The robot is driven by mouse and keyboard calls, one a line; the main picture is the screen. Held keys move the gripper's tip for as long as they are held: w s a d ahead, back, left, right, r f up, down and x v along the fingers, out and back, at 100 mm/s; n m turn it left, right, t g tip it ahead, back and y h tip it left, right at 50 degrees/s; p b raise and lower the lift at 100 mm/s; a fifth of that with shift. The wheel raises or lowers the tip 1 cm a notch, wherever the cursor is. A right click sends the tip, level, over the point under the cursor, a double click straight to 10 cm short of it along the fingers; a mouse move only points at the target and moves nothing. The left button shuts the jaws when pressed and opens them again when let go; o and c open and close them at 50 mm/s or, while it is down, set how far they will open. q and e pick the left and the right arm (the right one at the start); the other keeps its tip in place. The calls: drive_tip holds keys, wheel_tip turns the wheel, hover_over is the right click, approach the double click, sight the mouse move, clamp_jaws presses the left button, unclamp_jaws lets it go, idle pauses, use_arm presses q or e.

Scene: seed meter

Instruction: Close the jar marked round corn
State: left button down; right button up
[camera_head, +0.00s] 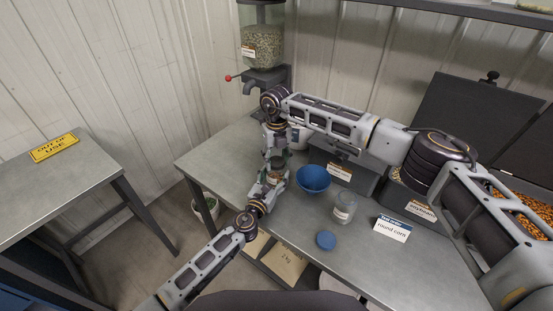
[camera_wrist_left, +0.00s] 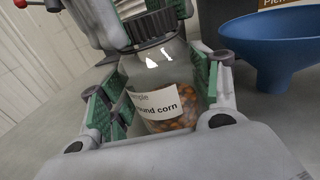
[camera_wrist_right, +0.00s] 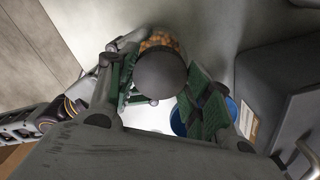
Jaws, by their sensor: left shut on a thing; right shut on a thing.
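The clear jar (camera_wrist_left: 165,75), labelled round corn and partly filled with orange kernels, stands upright between the green pads of my left gripper (camera_wrist_left: 165,108); it also shows in the head view (camera_head: 275,172). My left gripper (camera_head: 272,180) is shut on the jar's body. A black lid (camera_wrist_left: 150,28) sits at the jar's mouth; whether it is tight cannot be told. My right gripper (camera_wrist_right: 160,92) comes from above and is shut on the lid (camera_wrist_right: 160,75), its green pads on either side. In the head view the lid is mostly hidden by my right gripper (camera_head: 274,150).
An empty-looking jar (camera_head: 343,207), a blue disc-like lid (camera_head: 325,239) and a "round corn" card (camera_head: 391,230) are on the grey table (camera_head: 360,265). A seed dispenser (camera_head: 262,45) stands behind.

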drive_tip(key=m, duration=0.6)
drive_tip(key=shift+m, duration=0.3)
drive_tip(key=o, duration=1.1)
drive_tip(key=shift+r, duration=0.1)
drive_tip(key=shift+r, duration=2.15)
drive_tip(key=shift+r, duration=0.1)
drive_tip(key=shift+c, duration=0.2)
